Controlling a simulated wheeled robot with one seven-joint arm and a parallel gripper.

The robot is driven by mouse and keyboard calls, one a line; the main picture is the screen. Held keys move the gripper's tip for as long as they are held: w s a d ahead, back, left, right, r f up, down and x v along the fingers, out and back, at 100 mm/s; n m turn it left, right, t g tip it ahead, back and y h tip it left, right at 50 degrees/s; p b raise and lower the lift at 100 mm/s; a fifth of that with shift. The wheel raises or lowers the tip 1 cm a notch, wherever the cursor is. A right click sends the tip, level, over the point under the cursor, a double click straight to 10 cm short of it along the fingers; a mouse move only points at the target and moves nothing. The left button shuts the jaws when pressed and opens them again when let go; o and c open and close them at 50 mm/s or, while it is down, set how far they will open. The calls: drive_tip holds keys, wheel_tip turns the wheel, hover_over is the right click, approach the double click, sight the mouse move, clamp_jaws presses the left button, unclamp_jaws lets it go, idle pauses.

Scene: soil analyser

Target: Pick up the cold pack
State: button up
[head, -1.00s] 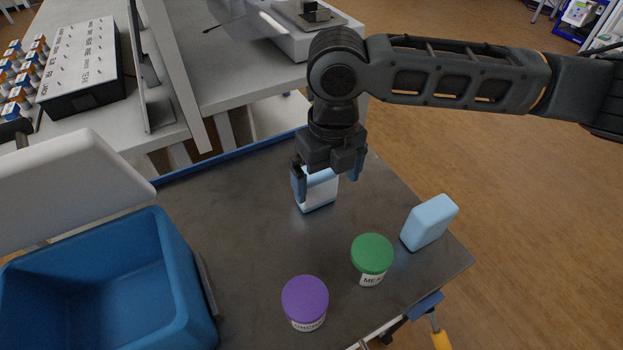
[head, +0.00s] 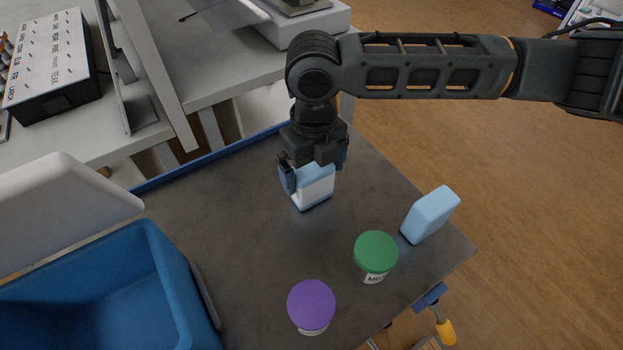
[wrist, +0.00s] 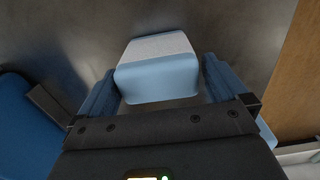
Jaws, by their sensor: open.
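A light blue cold pack with a white band (head: 315,190) stands on the dark metal cart top (head: 230,215), below my gripper (head: 314,178). In the wrist view the cold pack (wrist: 158,70) lies between the two blue fingers of my gripper (wrist: 160,88), with a gap showing on the right side. My gripper is open and reaches down around the upper part of the pack. A second, plain light blue pack (head: 430,214) stands near the cart's right edge, apart from my gripper.
A green-lidded jar (head: 375,256) and a purple-lidded jar (head: 311,304) stand in front of my gripper. An open blue cooler box (head: 178,275) with a white lid (head: 60,210) is at the left. A bench (head: 185,75) lies behind. Bare cart top is left of the pack.

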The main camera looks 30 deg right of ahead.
wheel_tip(320, 180, down, 4)
drive_tip(key=shift+w+a+f+p, duration=0.1)
drive_tip(key=shift+f+p, duration=0.15)
drive_tip(key=shift+p, duration=0.05)
drive_tip(key=shift+c, duration=0.3)
drive_tip(key=c, duration=1)
drive_tip(key=shift+o, duration=0.2)
drive_tip(key=shift+r, duration=0.15)
drive_tip(key=shift+r, duration=0.6)
wheel_tip(320, 180, up, 3)
drive_tip(key=shift+f+b, duration=0.1)
drive_tip(key=shift+b, duration=0.2)
drive_tip(key=s+r+b, duration=0.1)
drive_tip(key=s+r, duration=0.5)
drive_tip(key=s, duration=0.5)
drive_tip(key=shift+s+r, duration=0.4)
